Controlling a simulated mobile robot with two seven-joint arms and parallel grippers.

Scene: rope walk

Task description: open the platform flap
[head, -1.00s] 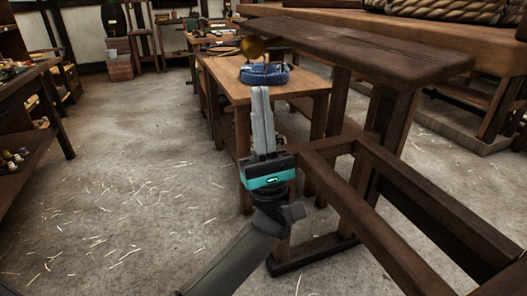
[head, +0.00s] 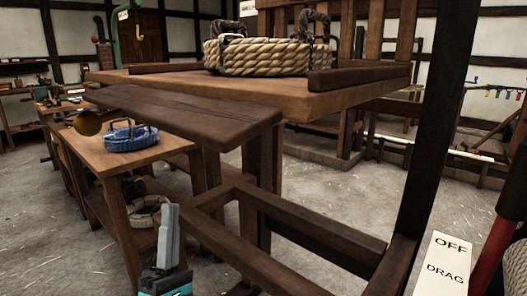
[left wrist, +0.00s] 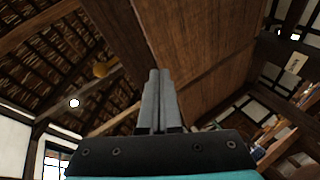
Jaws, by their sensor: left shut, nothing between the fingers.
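The wooden platform (head: 345,95) stands at upper middle in the head view. A dark, flat board (head: 185,112) lies level along its near side, a little lower; I cannot tell for sure whether it is the flap. My right gripper is not in view.
A thick rope coil (head: 265,58) sits on the platform. A side table (head: 130,162) with a blue coil (head: 131,138) stands left of my gripper. A dark timber frame (head: 300,222) and a post (head: 432,130) block the right. An "OFF DRAG" sign (head: 443,265) is lower right.

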